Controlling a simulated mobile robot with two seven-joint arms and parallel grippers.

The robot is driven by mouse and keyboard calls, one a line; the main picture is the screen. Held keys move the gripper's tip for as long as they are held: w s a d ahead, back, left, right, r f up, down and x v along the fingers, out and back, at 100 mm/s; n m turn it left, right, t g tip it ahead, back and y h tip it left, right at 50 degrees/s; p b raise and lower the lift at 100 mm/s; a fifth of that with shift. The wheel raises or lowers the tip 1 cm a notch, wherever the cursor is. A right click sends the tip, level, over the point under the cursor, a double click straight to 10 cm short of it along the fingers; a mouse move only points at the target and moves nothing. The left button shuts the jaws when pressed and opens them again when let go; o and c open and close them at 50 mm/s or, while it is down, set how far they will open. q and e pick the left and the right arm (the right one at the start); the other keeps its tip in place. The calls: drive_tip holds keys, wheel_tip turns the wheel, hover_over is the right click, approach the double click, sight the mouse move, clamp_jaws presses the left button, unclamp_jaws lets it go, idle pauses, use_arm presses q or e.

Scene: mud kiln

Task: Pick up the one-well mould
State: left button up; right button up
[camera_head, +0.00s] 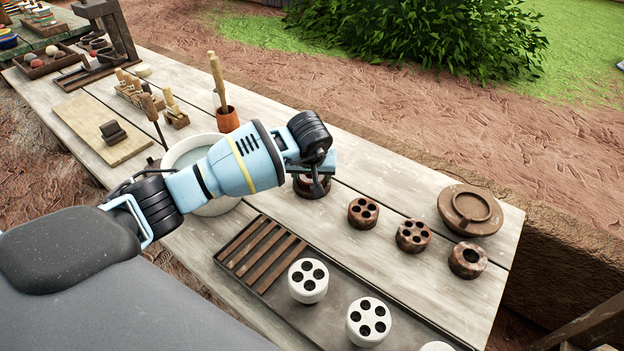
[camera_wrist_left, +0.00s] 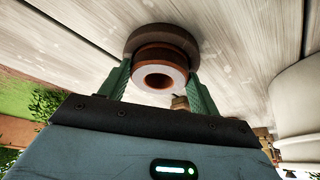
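My left gripper (camera_head: 316,186) reaches down over a round brown piece (camera_head: 311,190) on the table, mostly hidden by the gripper in the head view. I cannot tell for sure which is the one-well mould. My right gripper is not seen.
Brown moulds with several wells (camera_head: 363,212) (camera_head: 413,236) stand right of the gripper. A brown disc with a ring (camera_head: 470,210) lies behind. White several-hole pieces stand on a dark slatted tray (camera_head: 262,254) in front. A white bowl (camera_head: 190,150) and orange tool cup (camera_head: 227,119) are left.

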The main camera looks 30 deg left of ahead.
use_arm(q)
drive_tip(key=c, duration=0.7)
wheel_tip(320, 180, up, 10)
drive_tip(key=shift+r, duration=0.1)
